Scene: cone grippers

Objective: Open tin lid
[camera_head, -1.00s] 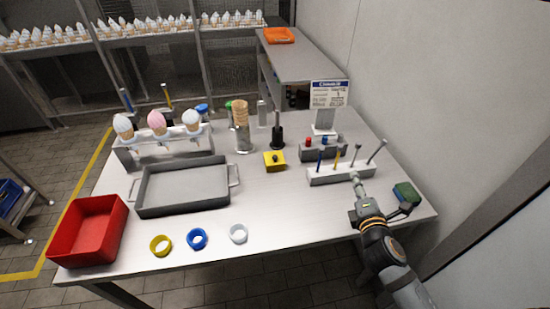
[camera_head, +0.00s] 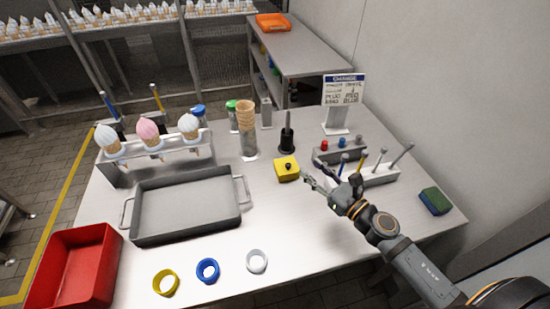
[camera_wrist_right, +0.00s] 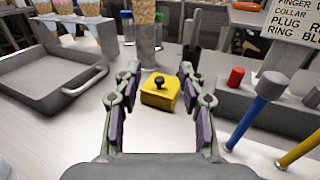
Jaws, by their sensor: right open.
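The yellow tin (camera_head: 287,173) is a small box with a black knob on its lid (camera_head: 288,166). It stands on the table right of the grey tray, and its lid looks shut. It also shows in the right wrist view (camera_wrist_right: 159,93), between and beyond the fingers. My right gripper (camera_head: 313,181) is open and empty, just right of the tin in the head view and apart from it. The right wrist view shows its two fingers (camera_wrist_right: 158,84) spread wide, pointing toward the tin. My left gripper is not in view.
A dark tool in a round base (camera_head: 287,138) and a cone stack (camera_head: 247,130) stand behind the tin. A tool rack (camera_head: 372,176) stands close to my right arm. A grey tray (camera_head: 133,222) lies left, with free table between.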

